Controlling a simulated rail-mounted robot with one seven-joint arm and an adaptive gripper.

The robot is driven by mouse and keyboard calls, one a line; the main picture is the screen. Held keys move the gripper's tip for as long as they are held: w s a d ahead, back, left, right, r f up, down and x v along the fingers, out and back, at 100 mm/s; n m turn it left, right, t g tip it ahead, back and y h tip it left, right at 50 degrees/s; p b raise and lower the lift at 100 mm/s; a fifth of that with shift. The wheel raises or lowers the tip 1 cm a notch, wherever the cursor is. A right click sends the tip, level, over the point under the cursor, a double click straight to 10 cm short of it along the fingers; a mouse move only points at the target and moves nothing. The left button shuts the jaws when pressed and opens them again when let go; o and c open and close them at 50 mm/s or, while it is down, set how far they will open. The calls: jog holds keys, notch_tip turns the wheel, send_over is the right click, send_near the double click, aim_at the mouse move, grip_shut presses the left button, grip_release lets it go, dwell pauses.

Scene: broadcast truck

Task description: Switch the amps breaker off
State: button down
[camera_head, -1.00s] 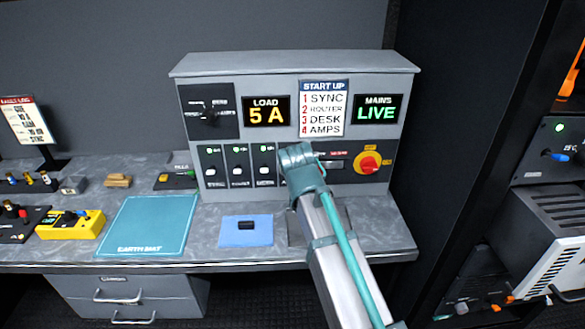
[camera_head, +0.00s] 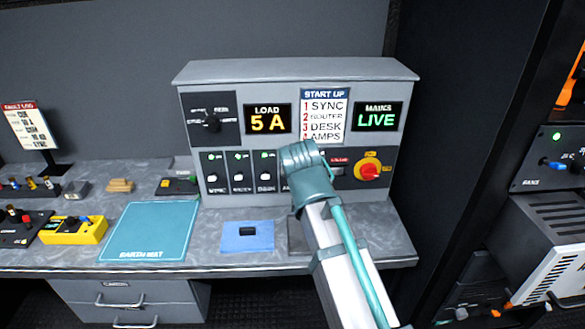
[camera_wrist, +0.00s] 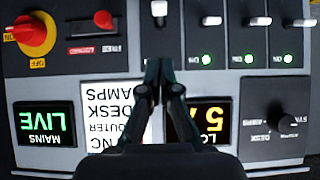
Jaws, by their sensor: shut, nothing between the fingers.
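The amps breaker (camera_wrist: 159,9) shows at the top centre of the wrist view, which is upside down. Only its pale toggle is clear; its lamp is hidden behind my gripper. My gripper (camera_wrist: 163,68) is shut and empty, its fingertips pointing at the panel just beside that toggle; I cannot tell whether they touch. In the head view my arm covers the amps breaker and the gripper.
Three more breakers, sync (camera_head: 212,172), router (camera_head: 239,172) and desk (camera_head: 265,171), have green lamps lit. A red-yellow rotary switch (camera_head: 369,171) is right of my arm. The mains display (camera_head: 377,117) reads LIVE. A blue pad (camera_head: 235,243) lies on the bench.

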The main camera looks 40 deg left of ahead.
jog(key=shift+s+d+f+b+v, duration=0.1)
jog(key=shift+f+v, duration=0.05)
jog(key=shift+v, duration=0.65)
jog(key=shift+s+d+f+b+v, duration=0.1)
jog(key=shift+f+b+v, duration=0.05)
jog(key=shift+v, duration=0.7)
jog(key=shift+s+d+f+b+v, duration=0.1)
jog(key=shift+f+v, duration=0.05)
jog(key=shift+v, duration=0.65)
